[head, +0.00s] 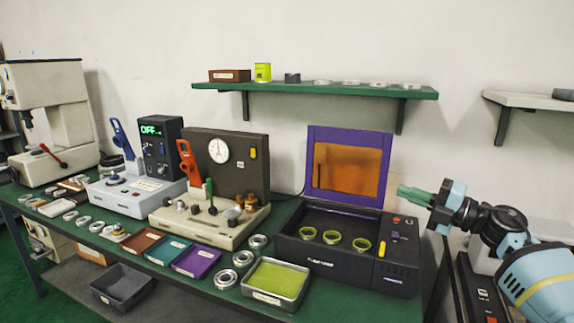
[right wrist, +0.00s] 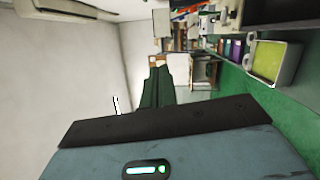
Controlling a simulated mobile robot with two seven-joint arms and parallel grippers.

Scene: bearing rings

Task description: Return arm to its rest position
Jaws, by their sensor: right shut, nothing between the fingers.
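My right arm comes in from the right in the head view. Its gripper (head: 403,191) has green fingers that are shut with nothing between them. The gripper is in the air, just right of the raised orange window lid (head: 347,166) of a black machine (head: 345,266). In the right wrist view the shut green fingers (right wrist: 157,88) point away from the camera, over the floor side of the bench. My left gripper is in neither view.
A tray with a yellow-green pad (head: 275,303) and several metal bearing rings (head: 243,258) lie on the green bench. A green shelf (head: 317,90) hangs above. A grey bin (head: 122,287) stands below the bench's front edge.

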